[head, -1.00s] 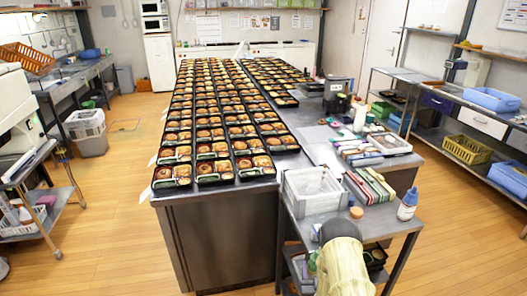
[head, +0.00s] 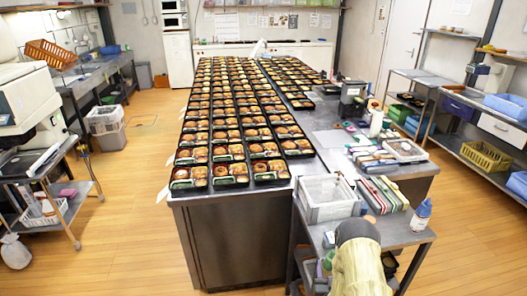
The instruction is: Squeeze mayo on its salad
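Many black bento trays (head: 232,176) fill the long steel table in rows in the head view. The front trays hold brown round and square food with a green part, possibly the salad; details are too small to tell. A white bottle (head: 376,124) stands on the right-hand counter, and a white bottle with a blue label and cap (head: 422,215) stands on the near cart's right corner. I cannot tell which, if either, is the mayo.
The near steel cart (head: 398,238) carries a clear bin (head: 328,199) beside the table. Left and right shelves line the room. The wooden floor (head: 130,225) to the left is clear.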

